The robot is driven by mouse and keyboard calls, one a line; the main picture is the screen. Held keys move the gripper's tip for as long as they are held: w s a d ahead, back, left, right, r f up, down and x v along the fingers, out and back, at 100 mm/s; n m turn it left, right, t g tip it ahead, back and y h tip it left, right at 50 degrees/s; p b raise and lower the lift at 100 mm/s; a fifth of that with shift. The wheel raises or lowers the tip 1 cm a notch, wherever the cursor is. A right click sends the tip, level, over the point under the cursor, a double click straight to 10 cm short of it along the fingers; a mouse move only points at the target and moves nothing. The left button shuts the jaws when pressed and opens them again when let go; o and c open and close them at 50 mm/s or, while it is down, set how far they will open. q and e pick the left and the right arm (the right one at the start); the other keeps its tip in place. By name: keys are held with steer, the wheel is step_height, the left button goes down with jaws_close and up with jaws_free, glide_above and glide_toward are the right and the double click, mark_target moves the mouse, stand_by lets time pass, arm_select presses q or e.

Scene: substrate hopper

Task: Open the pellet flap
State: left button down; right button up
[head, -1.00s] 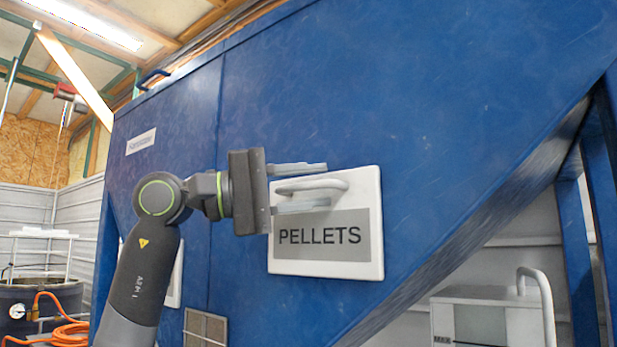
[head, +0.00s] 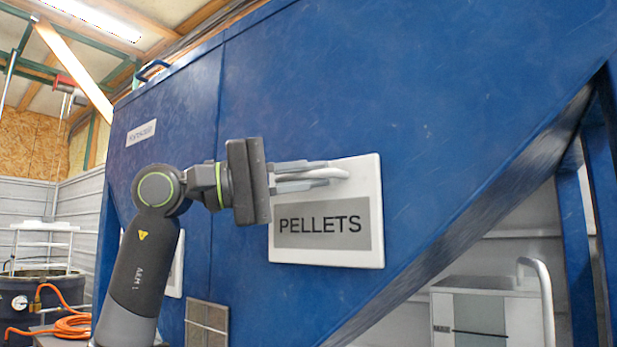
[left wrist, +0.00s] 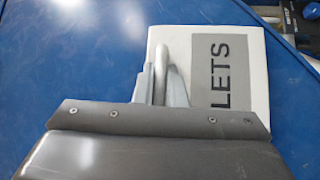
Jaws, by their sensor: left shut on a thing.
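The pellet flap (head: 328,250) is a white panel with a grey label reading PELLETS, set on the blue hopper's sloped face. It looks shut, flat against the face. Its white bar handle (head: 318,178) is near the top edge. My left gripper (head: 325,173) comes from the left, with its fingers closed around the handle, one above and one below. In the left wrist view the fingers (left wrist: 161,85) pinch the handle (left wrist: 160,60) from both sides, and part of the flap (left wrist: 247,100) shows beside them. My right gripper is not in view.
The blue hopper (head: 400,90) fills most of the view. Another white panel (head: 176,265) is partly hidden behind my left arm. A grey cabinet (head: 480,315) stands under the slope at the right. A dark drum (head: 35,295) with an orange hose (head: 70,327) stands at the lower left.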

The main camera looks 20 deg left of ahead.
arm_select(q)
steer(key=s+a+f+m+g+h+b, duration=0.2)
steer(key=s+f+m+h+b, duration=0.3)
steer(key=m+b, duration=0.3)
steer(key=shift+s+a+f+b, duration=0.2)
steer(key=shift+s+f+b, duration=0.6)
steer(key=shift+b, duration=0.8)
steer(key=c, duration=1.5)
jaws_free()
